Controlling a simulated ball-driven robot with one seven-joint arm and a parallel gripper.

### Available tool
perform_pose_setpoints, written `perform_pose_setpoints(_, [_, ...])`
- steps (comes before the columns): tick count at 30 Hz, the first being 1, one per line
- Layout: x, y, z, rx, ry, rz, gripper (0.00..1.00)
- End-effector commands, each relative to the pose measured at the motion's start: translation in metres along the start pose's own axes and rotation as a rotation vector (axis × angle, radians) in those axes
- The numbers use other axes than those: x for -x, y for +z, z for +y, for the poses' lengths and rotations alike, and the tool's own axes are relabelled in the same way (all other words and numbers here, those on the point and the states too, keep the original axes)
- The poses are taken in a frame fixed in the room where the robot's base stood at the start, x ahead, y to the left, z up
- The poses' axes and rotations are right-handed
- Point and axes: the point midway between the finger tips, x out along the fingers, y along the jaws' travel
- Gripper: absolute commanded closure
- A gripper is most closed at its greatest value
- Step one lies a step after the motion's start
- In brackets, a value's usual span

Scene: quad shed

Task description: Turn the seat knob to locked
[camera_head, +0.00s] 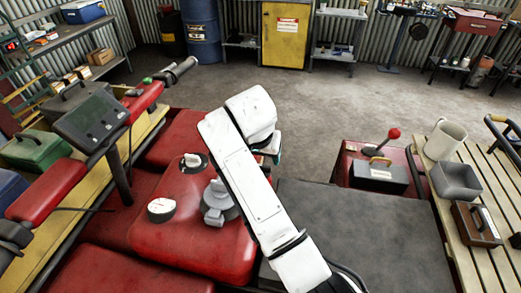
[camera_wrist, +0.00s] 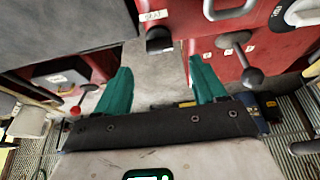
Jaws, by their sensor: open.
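A dark, stubby knob (camera_wrist: 160,40) shows at the top middle of the wrist view, below a small white label that seems to read "SEAT". It is beside the dark grey seat (camera_wrist: 60,30); I take it as the seat knob, but cannot read its setting. My gripper (camera_wrist: 160,64) has two teal fingers spread wide with nothing between them. The knob appears beyond the gap between the fingertips, apart from them. In the head view the seat (camera_head: 345,230) is right of my white arm, which hides the knob and most of the gripper.
A dark lever with a round end (camera_wrist: 252,76) and a white dial (camera_wrist: 305,12) are right of the fingers. The red tank (camera_head: 190,240) carries a grey cap (camera_head: 216,200) and a gauge (camera_head: 161,209). A red-balled lever (camera_head: 393,134) stands beyond the seat. A slatted rack (camera_head: 470,260) is at right.

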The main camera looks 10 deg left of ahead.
Motion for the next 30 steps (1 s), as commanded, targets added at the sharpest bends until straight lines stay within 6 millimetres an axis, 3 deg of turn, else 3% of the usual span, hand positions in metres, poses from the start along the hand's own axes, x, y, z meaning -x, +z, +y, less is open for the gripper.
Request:
perform_pose_setpoints(3, [0.019,0.0,-0.001,0.0,-0.002,0.003,0.3])
perform_pose_setpoints(9, [0.037,0.0,0.0,0.0,0.0,0.001,0.3])
perform_pose_setpoints(30, [0.04,0.0,0.0,0.0,0.0,0.0,0.3])
